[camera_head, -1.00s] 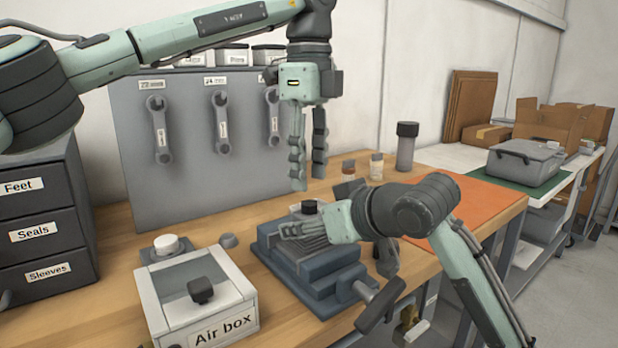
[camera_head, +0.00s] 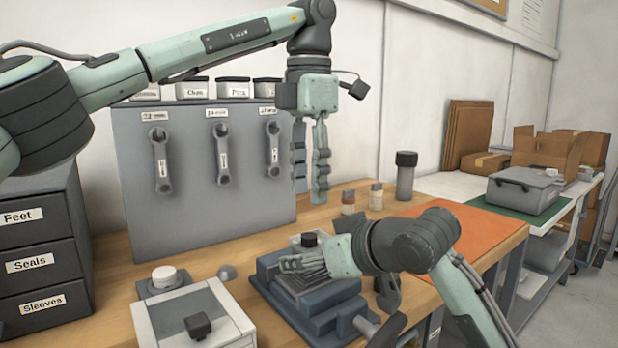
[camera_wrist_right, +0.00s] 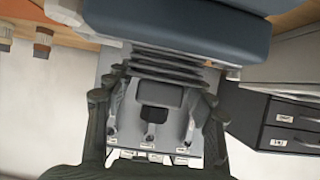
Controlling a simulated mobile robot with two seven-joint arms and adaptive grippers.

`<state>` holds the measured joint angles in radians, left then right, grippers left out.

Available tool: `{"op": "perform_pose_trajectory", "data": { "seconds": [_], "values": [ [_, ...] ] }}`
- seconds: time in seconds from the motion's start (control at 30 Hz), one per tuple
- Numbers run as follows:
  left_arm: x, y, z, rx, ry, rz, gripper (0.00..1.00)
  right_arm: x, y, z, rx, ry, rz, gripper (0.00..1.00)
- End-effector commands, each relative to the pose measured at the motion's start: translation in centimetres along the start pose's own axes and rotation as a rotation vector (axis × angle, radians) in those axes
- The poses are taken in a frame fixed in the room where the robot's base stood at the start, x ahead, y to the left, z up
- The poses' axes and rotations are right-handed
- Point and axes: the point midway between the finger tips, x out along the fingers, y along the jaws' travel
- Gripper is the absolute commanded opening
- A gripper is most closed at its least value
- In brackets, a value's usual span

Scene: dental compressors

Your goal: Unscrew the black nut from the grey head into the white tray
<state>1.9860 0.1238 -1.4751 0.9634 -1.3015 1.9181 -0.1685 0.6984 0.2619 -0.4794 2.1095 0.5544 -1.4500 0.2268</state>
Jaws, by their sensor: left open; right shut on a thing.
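The grey head is a finned block (camera_wrist_right: 170,70), and in the head view (camera_head: 306,280) it sits in the jaws of the blue-grey vise (camera_head: 335,305). The black nut (camera_head: 310,239) is on top of it. In the right wrist view the dark nut (camera_wrist_right: 155,118) shows against the tool board. My right gripper (camera_head: 300,263) is shut on the grey head, with one finger on each side of it (camera_wrist_right: 158,115). My left gripper (camera_head: 310,196) is open and empty, pointing down above and behind the nut. A pale edge shows behind the nut; I cannot tell whether it is the white tray.
The white air box (camera_head: 190,318) stands at the front left, beside a white knob (camera_head: 164,276). A grey tool board (camera_head: 205,205) with wrenches stands behind. Small bottles (camera_head: 348,202) and a dark cylinder (camera_head: 405,176) stand at the back. An orange mat (camera_head: 470,225) lies right.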

Motion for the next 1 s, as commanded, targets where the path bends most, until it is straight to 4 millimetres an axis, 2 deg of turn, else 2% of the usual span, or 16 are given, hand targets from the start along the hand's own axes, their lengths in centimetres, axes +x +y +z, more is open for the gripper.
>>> {"op": "perform_pose_trajectory", "data": {
  "seconds": [0.1, 0.27, 0.37, 0.7, 0.83, 1.0],
  "values": [
    [-0.2, 0.0, 0.0, 0.151, 0.0, 0.0, 0.41, 0.0, 0.1, -0.1, 0.0, 0.002, 0.003, 0.0],
    [-0.1, 0.0, 0.0, 0.251, 0.001, -0.001, 0.41, 0.0, 0.1, -0.1, 0.0, 0.003, 0.003, 0.0],
    [0.8, 0.0, -0.1, 0.263, 0.002, -0.002, 0.41, 0.0, 0.1, -0.1, 0.001, 0.003, 0.003, 0.0],
    [5.9, 0.0, -0.1, 0.26, 0.001, -0.001, 0.41, -0.1, 0.1, -0.1, 0.001, 0.003, 0.003, 0.0],
    [7.1, 0.0, -0.1, 0.259, 0.002, -0.001, 0.41, -0.1, 0.1, -0.1, 0.001, 0.003, 0.003, 0.0],
    [7.7, 0.0, 0.0, 0.259, 0.0, -0.001, 0.41, 0.0, 0.1, -0.1, 0.001, 0.003, 0.003, 0.0]
  ]
}}
